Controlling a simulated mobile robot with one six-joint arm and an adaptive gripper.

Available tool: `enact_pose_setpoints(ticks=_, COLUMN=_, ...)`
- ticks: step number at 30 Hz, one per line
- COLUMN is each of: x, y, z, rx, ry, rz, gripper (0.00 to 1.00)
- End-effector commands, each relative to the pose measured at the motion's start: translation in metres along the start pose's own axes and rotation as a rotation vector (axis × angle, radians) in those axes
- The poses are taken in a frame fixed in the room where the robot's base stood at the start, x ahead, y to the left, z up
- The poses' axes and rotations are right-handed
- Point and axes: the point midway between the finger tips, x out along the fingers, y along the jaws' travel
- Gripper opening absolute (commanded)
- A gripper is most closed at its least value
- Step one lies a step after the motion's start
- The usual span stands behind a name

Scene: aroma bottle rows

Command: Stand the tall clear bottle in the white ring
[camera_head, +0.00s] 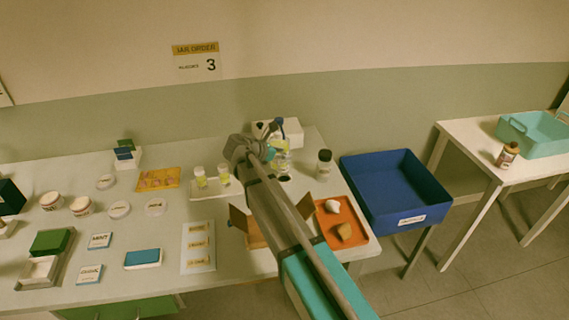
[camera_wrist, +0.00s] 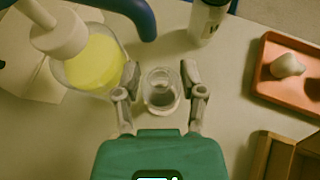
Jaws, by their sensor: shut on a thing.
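My gripper (camera_wrist: 161,82) is shut on a clear bottle (camera_wrist: 162,98), seen from above between the two fingertips in the wrist view. Its mouth faces the camera and its lower part looks dark grey. In the head view my gripper (camera_head: 270,153) is over the back of the table, and my arm hides much of that area. I cannot tell whether the bottle's base touches the table. Flat pale round pieces lie on the left half of the table, at the front (camera_head: 119,210), beside it (camera_head: 155,206) and behind (camera_head: 106,181). I cannot tell which is the white ring.
A yellow-filled vessel (camera_wrist: 92,62) with a white top stands close left of the bottle. A black-capped bottle (camera_head: 325,165) stands behind and right. A blue bin (camera_head: 390,180) is right of the table.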

Motion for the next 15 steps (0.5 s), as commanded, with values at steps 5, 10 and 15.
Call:
enact_pose_setpoints(ticks=5, x=0.000, y=0.000, z=0.000, rx=0.000, ry=0.000, rz=0.000, gripper=0.00)
enact_pose_setpoints(ticks=10, x=0.006, y=0.003, z=-0.005, rx=0.000, ry=0.000, rz=0.000, gripper=0.00)
enact_pose_setpoints(ticks=15, x=0.016, y=0.004, z=-0.016, rx=0.000, ry=0.000, rz=0.000, gripper=0.00)
